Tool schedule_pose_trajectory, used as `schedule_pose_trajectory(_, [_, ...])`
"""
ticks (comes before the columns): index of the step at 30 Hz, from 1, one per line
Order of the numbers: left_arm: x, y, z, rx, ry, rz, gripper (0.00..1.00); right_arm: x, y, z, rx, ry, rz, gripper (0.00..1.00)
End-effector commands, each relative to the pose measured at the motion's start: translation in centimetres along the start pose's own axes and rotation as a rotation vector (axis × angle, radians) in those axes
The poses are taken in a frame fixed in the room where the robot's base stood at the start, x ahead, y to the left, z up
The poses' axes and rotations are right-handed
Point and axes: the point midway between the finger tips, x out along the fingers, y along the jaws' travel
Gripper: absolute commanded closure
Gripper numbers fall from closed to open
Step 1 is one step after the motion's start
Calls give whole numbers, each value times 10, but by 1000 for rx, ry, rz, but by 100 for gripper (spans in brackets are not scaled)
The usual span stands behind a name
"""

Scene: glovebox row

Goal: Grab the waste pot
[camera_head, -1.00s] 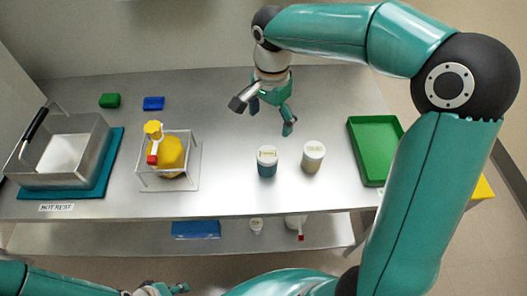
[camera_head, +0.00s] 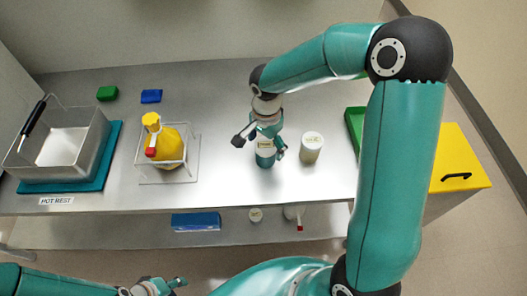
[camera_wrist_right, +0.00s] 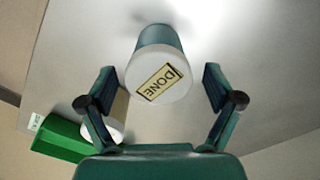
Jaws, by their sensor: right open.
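A teal pot with a white lid (camera_head: 265,147) stands upright on the steel bench, partly hidden by my right gripper (camera_head: 268,140). In the right wrist view its lid (camera_wrist_right: 158,82) bears a label reading "DONE". My right gripper is open, its fingers on either side of the lid with gaps showing. A cream pot with a white lid (camera_head: 312,147) stands just to the right; its label is too small to read. Neither visible label reads as waste. My left gripper (camera_head: 178,283) is low at the bottom left, away from the bench top; its opening is unclear.
A wire stand (camera_head: 190,178) holds a yellow bottle (camera_head: 170,146). A metal basin (camera_head: 95,150) sits on a teal mat (camera_head: 112,150) at left. A green tray (camera_head: 352,125) is partly behind my arm, near a yellow box (camera_head: 460,160). A lower shelf (camera_head: 130,232) holds several items.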

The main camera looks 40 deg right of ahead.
Motion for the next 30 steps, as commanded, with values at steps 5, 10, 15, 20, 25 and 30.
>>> schedule_pose_trajectory(5, [-3, 1, 0, 0, 0, 0, 60, 24, 0, 2, 1, -1, 3, 9])
schedule_pose_trajectory(10, [-3, 1, 0, 0, 0, 0, 60, 30, 0, 2, 1, 0, 0, 9])
schedule_pose_trajectory(15, [-3, 1, 0, 0, 0, 0, 60, 30, 0, 2, 1, 0, 0, 14])
schedule_pose_trajectory(20, [-3, 1, 0, 0, 0, 0, 60, 30, 0, 1, 2, 0, 0, 41])
schedule_pose_trajectory(25, [-3, 1, 0, 0, 0, 0, 60, 30, 0, 1, 2, 0, -1, 69])
schedule_pose_trajectory(30, [-3, 1, 0, 0, 0, 0, 60, 30, -1, 1, 2, 0, -1, 80])
